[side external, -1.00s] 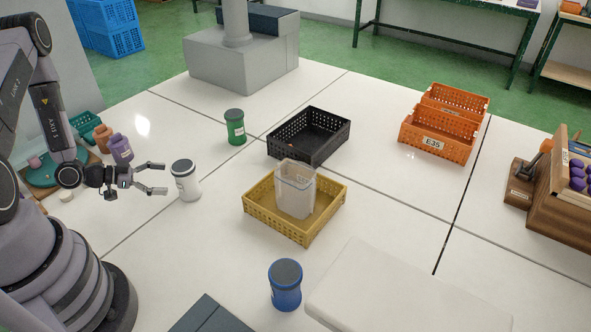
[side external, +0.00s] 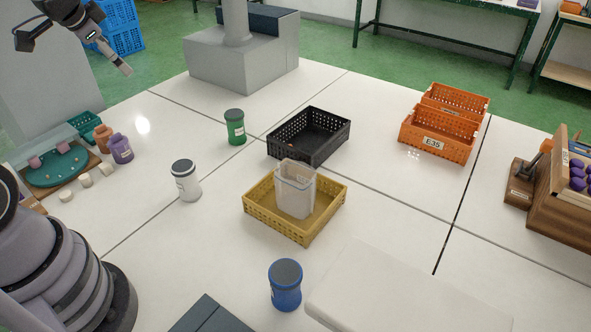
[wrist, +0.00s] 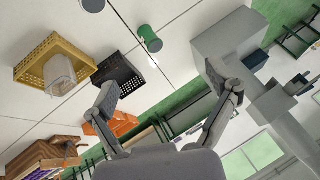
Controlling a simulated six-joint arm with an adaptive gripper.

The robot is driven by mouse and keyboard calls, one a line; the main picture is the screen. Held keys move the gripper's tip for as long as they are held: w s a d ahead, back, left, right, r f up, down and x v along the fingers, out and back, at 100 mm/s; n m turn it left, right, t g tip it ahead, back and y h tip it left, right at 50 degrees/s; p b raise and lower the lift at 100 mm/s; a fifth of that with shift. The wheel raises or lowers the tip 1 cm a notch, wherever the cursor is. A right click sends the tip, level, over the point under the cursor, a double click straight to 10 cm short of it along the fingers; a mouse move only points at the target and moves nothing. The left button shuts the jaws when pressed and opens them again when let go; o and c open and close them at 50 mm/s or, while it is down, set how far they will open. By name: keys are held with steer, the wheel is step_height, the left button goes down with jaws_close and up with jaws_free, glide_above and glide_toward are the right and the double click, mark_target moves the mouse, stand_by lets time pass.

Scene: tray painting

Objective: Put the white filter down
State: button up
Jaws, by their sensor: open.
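The white filter, a white jar with a grey lid (side external: 186,182), stands upright on the white table, left of the yellow crate, with nothing holding it. In the wrist view its lid (wrist: 93,5) shows at the top edge, partly cut off. My gripper (side external: 122,67) is raised high at the upper left of the side view, well apart from the white filter and partly out of frame. In the wrist view my gripper (wrist: 170,93) has its two fingers spread wide, with nothing between them.
A green jar (side external: 235,128), a purple jar (side external: 121,149) and a blue jar (side external: 285,286) stand on the table. A yellow crate (side external: 268,224) holds a clear container (side external: 296,190). A black crate (side external: 322,152) and orange crates (side external: 436,142) stand further back. Table around the white filter is clear.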

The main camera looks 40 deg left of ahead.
steer(key=s+d+r+n+h, duration=0.2)
steer(key=s+d+r, duration=0.3)
steer(key=s+d, duration=0.6)
steer(key=s+h, duration=0.1)
steer(key=s, duration=0.2)
steer(key=shift+d+r+g, duration=0.15)
steer(key=shift+r+g, duration=0.05)
steer(key=shift+g, duration=0.1)
